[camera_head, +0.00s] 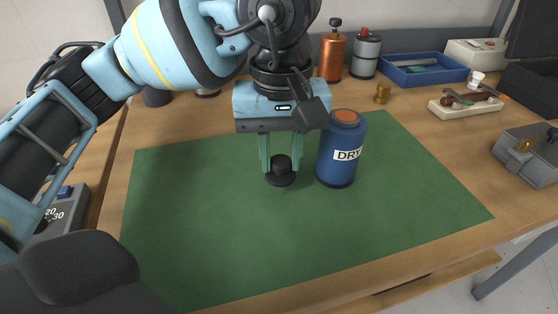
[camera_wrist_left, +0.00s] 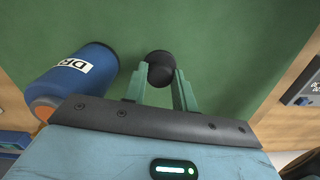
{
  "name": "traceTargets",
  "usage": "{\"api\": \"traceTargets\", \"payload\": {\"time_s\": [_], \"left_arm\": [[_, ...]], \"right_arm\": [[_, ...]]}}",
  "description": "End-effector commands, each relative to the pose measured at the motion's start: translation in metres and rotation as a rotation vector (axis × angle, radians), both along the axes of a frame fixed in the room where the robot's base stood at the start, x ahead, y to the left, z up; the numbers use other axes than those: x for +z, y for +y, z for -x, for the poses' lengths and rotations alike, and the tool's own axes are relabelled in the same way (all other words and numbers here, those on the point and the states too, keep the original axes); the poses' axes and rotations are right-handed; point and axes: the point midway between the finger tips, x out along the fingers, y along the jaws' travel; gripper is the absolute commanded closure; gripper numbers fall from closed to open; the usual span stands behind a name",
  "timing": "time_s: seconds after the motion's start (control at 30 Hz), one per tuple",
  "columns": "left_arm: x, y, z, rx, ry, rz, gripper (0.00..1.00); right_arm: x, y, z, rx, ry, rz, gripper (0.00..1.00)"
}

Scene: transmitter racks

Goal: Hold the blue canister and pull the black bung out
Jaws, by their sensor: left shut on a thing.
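The blue canister (camera_head: 335,165) with a white "DRY" label stands upright on the green mat (camera_head: 400,210); its top shows an orange round area (camera_head: 347,116) with no bung in it. In the left wrist view the canister (camera_wrist_left: 80,75) is at left. My left gripper (camera_head: 281,168) points down just left of the canister and is shut on the black bung (camera_head: 280,175). The bung is out of the canister, at or just above the mat; I cannot tell if it touches. It also shows between the fingers in the left wrist view (camera_wrist_left: 160,66). My right gripper is not in view.
Behind the mat stand a copper-coloured bottle (camera_head: 332,55), a grey canister (camera_head: 365,55) and a blue tray (camera_head: 423,70). The mat's front is clear.

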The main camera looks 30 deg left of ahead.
Motion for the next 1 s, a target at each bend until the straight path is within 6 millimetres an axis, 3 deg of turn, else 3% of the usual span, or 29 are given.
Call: {"api": "traceTargets", "payload": {"time_s": [0.2, 0.43, 0.7, 1.0], "left_arm": [[-0.002, 0.013, -0.014, 0.000, -0.001, 0.000, 1.00], [-0.007, 0.013, -0.015, 0.000, 0.001, -0.001, 1.00], [-0.037, 0.013, -0.014, 0.000, 0.001, 0.000, 1.00], [-0.039, 0.013, -0.014, 0.001, -0.001, 0.001, 1.00]], "right_arm": [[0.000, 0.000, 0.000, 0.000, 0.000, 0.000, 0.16], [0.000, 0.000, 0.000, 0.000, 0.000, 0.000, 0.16], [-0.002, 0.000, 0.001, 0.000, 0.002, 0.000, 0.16], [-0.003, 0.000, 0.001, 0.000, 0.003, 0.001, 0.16]]}}
